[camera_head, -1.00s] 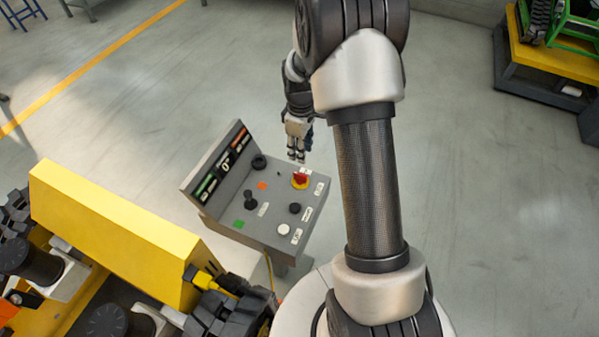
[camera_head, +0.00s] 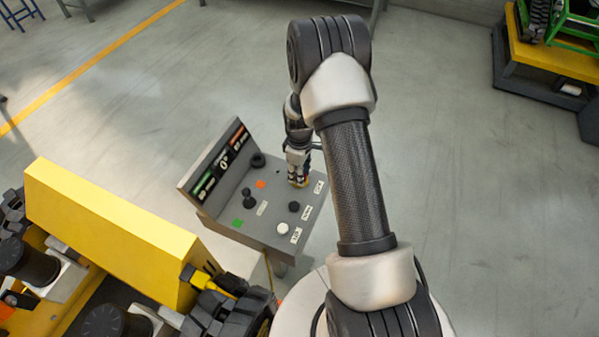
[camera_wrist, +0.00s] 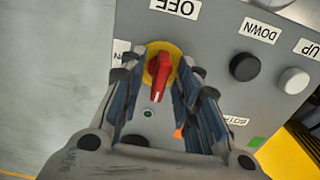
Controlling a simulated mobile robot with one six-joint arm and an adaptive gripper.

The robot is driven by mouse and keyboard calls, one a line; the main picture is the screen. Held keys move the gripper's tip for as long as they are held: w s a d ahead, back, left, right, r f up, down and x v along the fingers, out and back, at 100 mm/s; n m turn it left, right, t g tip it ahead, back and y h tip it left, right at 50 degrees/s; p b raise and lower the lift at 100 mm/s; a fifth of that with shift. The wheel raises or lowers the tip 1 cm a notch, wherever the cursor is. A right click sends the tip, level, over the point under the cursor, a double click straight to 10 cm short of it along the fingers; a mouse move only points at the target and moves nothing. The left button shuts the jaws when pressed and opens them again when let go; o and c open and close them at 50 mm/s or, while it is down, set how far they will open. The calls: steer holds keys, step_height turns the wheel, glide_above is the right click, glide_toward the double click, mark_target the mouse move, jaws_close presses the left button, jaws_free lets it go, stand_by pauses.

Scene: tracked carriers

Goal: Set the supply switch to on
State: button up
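The supply switch (camera_wrist: 158,72) is a red rotary handle on a yellow disc on the grey control panel (camera_head: 276,231). In the wrist view, an OFF label (camera_wrist: 176,8) lies above it, and the handle's white mark is at its lower end, away from that label. Another label at the left is partly hidden by a finger. My gripper (camera_wrist: 160,84) is open, with one finger on each side of the handle; contact cannot be told. In the head view my gripper (camera_head: 298,176) is over the switch and hides most of it.
Black (camera_wrist: 244,66) and white (camera_wrist: 293,80) buttons labelled DOWN and UP sit right of the switch. A black joystick (camera_head: 248,199) and an upright display (camera_head: 222,165) are on the panel. A yellow machine body (camera_head: 110,235) stands left. Open floor lies beyond and right.

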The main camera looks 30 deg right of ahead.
steer(key=shift+c, duration=0.2)
jaws_close()
steer(key=shift+m, duration=0.4)
steer(key=m+b, duration=0.2)
steer(key=m, duration=0.3)
steer(key=shift+m, duration=0.3)
steer(key=m+b, duration=0.1)
steer(key=m, duration=0.4)
steer(key=m+b, duration=0.1)
steer(key=m, duration=0.5)
steer(key=shift+m, duration=0.3)
